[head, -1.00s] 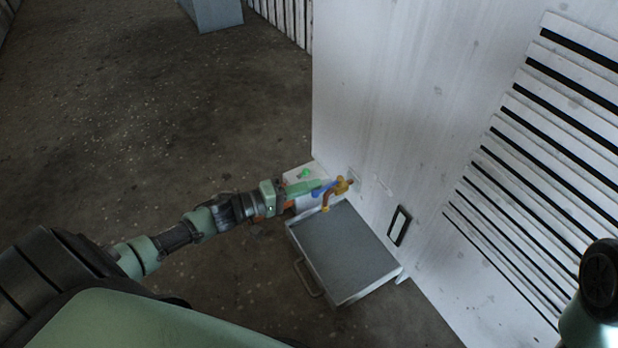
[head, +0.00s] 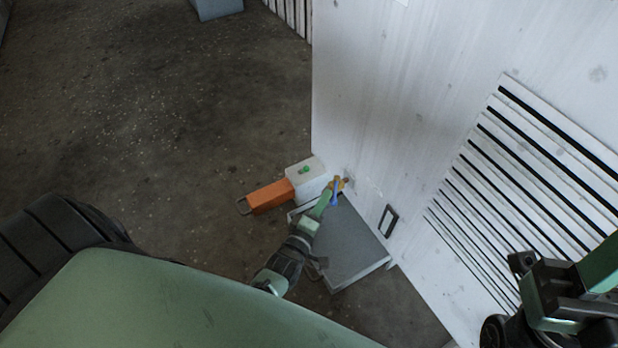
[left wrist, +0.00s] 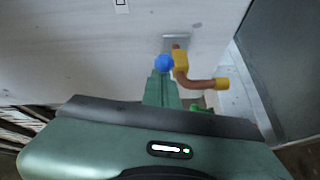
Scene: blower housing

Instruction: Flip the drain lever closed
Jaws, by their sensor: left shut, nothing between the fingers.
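The drain valve (head: 341,183) is brass and sits low on the white housing wall. Its blue lever (head: 335,193) points downward from it in the head view. In the left wrist view the blue lever end (left wrist: 163,64) shows as a round knob beside the brass valve body (left wrist: 180,62), with a copper spout (left wrist: 200,85) bending right. My left gripper (head: 323,203) is shut and empty, with its fingertips at the lever. In the left wrist view the fingers (left wrist: 161,88) lie just below the knob; whether they touch it I cannot tell. My right gripper's fingers do not show.
A grey tray (head: 348,262) stands on the floor under the valve, partly behind my left arm. A white box (head: 306,178) with a green knob and an orange block (head: 269,196) are left of it. A black handle (head: 388,220) and louvres (head: 520,185) are on the wall.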

